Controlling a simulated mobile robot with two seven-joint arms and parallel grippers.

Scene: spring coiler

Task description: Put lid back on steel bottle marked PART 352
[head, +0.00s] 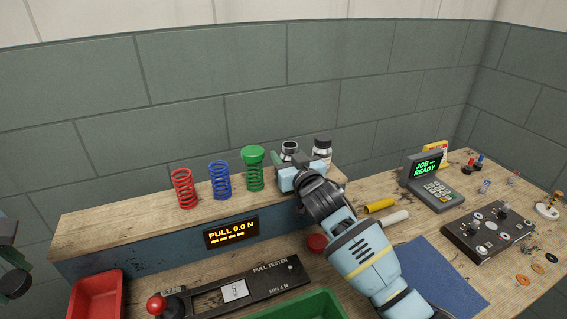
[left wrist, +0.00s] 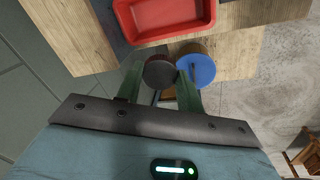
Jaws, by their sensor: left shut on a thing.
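Two steel bottles stand at the back of the wooden shelf in the head view. The left bottle (head: 290,147) shows an open, lidless mouth; the right one (head: 322,148) has a dark lid on. No PART number is readable on either. My right gripper (head: 285,160) is at the left bottle, its body hiding the lower part; one green finger shows left of the bottle, and its grip is unclear. My left gripper (left wrist: 158,88) is shut on a dark round lid (left wrist: 160,74). The lid is also at the head view's left edge (head: 15,284), well away from the bottles.
Red, blue and green springs (head: 220,181) stand on the shelf left of the bottles. A red tray (head: 96,296) is on the bench, near the lid in the left wrist view. A blue disc (left wrist: 197,68) shows beside my left fingers. The shelf's left end is clear.

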